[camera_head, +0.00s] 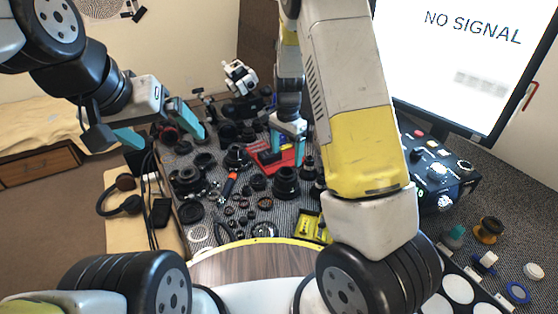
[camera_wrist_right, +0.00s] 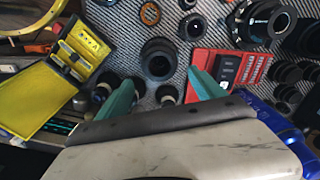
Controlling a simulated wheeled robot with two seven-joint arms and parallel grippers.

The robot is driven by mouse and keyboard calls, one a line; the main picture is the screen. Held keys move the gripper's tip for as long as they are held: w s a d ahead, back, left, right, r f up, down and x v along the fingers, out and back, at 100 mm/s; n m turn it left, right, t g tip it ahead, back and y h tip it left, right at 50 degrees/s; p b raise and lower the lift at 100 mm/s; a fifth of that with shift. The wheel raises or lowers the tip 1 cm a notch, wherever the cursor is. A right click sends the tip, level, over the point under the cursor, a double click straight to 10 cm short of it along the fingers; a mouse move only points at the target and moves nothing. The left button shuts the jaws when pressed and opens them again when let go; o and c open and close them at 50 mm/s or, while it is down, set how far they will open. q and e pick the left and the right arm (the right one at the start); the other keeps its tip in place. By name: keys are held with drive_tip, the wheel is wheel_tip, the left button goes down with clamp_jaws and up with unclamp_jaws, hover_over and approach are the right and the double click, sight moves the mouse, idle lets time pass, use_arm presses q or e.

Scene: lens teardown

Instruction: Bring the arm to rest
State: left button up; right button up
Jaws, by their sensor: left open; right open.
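My left gripper (camera_head: 160,128) is at the upper left of the head view, raised beside the table's left edge. Its two teal fingers are spread and nothing is between them. My right gripper (camera_head: 287,146) points down over the middle of the cluttered table, close to a red case (camera_head: 268,160). Its teal fingers are apart, and in the right wrist view the open right gripper (camera_wrist_right: 162,84) shows no part held. A dark lens ring (camera_wrist_right: 158,60) lies below and between the fingertips there. My right forearm hides part of the table in the head view.
Several black lens parts (camera_head: 187,178) crowd the patterned table. A yellow case (camera_head: 312,228) lies near its front. A black control box (camera_head: 438,172) and a large monitor (camera_head: 455,60) stand to the right. Headphones (camera_head: 122,196) rest on a side surface at left.

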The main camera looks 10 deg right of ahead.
drive_tip(key=s+r+n+t+y, duration=0.1)
drive_tip(key=s+r+n, duration=0.1)
drive_tip(key=s+r, duration=0.5)
drive_tip(key=s+r+n+t+y, duration=0.1)
drive_tip(key=s+r+n, duration=0.1)
drive_tip(key=r, duration=0.8)
drive_tip(key=s+d+r+n+t, duration=0.1)
drive_tip(key=s+r+n+t, duration=0.1)
drive_tip(key=s, duration=0.6)
drive_tip(key=s+d+r+n+t, duration=0.1)
drive_tip(key=s+r+n+t, duration=0.1)
drive_tip(key=s+r+n, duration=0.3)
drive_tip(key=s+r, duration=0.1)
drive_tip(key=s, duration=0.2)
drive_tip(key=shift+d+r, duration=0.25)
drive_tip(key=shift+r, duration=0.05)
